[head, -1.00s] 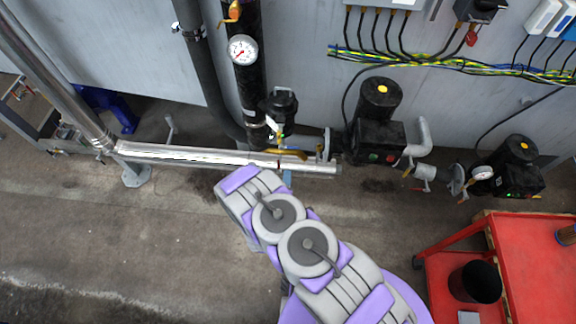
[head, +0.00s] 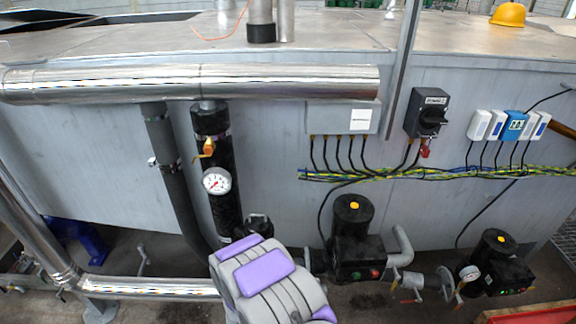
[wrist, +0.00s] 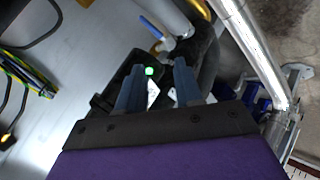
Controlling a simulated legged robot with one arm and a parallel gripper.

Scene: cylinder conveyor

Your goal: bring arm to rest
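My grey and purple arm shows at the bottom middle of the head view, in front of the pipes and pumps by the grey wall. My gripper is out of sight there. In the wrist view my gripper (wrist: 160,68) has two dark blue fingers standing apart with nothing between them. Beyond the fingers are black pump parts, a blue-handled valve (wrist: 151,27) and a green light (wrist: 149,71). I cannot tell how close the fingers are to these parts.
In the head view, black pumps (head: 358,248) (head: 497,262) stand right of my arm. A gauge (head: 216,182) is on a black pipe to the left. A silver pipe (head: 190,82) runs along the wall's top. A red edge (head: 530,314) shows at bottom right.

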